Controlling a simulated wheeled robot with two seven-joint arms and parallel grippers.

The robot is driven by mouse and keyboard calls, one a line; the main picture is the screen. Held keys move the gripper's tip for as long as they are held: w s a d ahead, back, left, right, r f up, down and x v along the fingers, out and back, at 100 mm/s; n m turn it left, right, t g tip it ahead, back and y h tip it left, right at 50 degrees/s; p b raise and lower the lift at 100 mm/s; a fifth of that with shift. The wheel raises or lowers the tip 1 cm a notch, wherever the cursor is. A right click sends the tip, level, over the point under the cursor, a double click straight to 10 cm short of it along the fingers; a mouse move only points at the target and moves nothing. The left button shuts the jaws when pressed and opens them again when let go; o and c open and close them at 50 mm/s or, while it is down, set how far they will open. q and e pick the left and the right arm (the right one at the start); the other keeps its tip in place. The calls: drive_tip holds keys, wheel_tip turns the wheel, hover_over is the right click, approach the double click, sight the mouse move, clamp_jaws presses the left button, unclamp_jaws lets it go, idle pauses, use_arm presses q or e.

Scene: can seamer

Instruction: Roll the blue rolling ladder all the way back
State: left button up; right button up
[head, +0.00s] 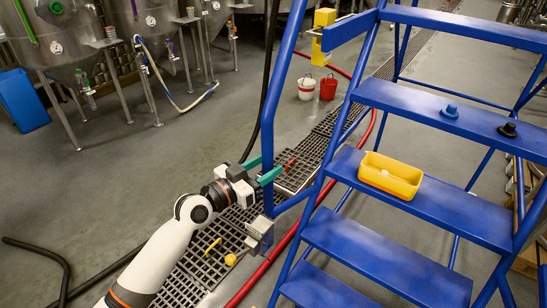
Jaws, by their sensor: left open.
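The blue rolling ladder (400,250) fills the right half of the head view, with blue steps, side rails and an upright blue rail (267,130) at its left side. My left gripper (268,167) has teal fingers and is open at the lower part of this rail. One finger shows left of the rail and the other crosses in front of it, so the rail appears to lie between them. Whether either finger touches it, I cannot tell. My right gripper is not in view.
A yellow tray (391,175), a blue knob (450,111) and a black knob (508,129) rest on the steps. Red and white buckets (327,87) stand behind. A drain grate (300,160) and red hose (255,278) run beneath.

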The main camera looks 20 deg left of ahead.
use_arm(q)
drive_tip(key=shift+x, duration=1.65)
clamp_jaws()
